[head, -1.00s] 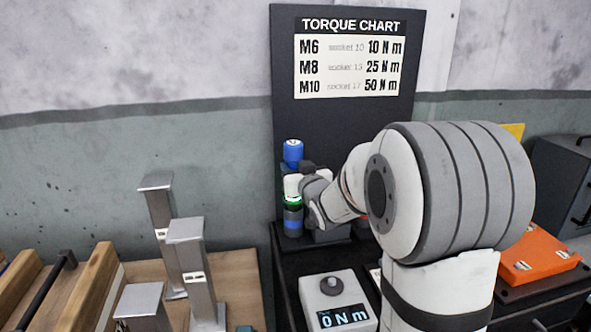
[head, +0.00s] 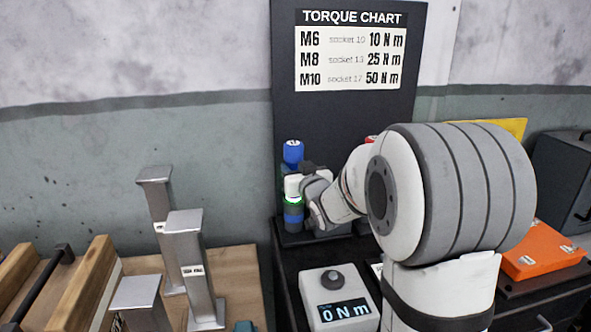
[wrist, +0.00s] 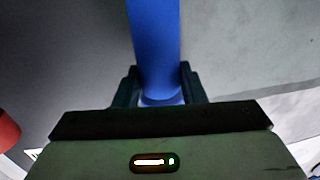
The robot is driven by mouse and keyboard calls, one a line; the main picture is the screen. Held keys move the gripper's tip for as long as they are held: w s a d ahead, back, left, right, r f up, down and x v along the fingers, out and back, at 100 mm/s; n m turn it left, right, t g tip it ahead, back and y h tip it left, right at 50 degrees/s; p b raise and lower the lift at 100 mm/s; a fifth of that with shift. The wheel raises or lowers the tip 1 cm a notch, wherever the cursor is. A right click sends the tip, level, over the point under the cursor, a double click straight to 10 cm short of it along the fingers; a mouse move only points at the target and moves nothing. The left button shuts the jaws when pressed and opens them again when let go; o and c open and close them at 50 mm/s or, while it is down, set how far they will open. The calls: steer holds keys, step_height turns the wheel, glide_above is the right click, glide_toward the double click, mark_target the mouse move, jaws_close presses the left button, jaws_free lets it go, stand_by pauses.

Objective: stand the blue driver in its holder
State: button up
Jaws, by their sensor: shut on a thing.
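The blue driver (head: 292,152) stands about upright against the dark board, its round blue top showing above my wrist in the head view. In the wrist view its blue shaft (wrist: 155,45) runs up between the two dark fingers of my gripper (wrist: 160,88), which is shut on it. My arm and wrist cover most of the driver's lower part in the head view. The holder is mostly hidden behind my arm, so I cannot tell whether the driver's lower end is seated in it.
A torque meter (head: 338,298) reading 0 N m stands in front of my wrist. Metal posts (head: 188,260) stand on the wooden board at left. An orange case (head: 540,250) lies at right. A red thing (wrist: 8,130) shows at the wrist view's left edge.

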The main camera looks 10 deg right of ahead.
stand_by(0.3)
steer(key=o, duration=1.3)
steer(key=shift+f, duration=0.2)
steer(key=s+a+f+m+g+h+p, duration=0.1)
steer(key=s+g+p, duration=0.7)
steer(key=s, duration=2.8)
step_height(320, 180, down, 2)
steer(key=g+h, duration=0.1)
steer(key=g, duration=0.6)
steer(key=shift+s+a, duration=0.15)
steer(key=shift+s, duration=0.1)
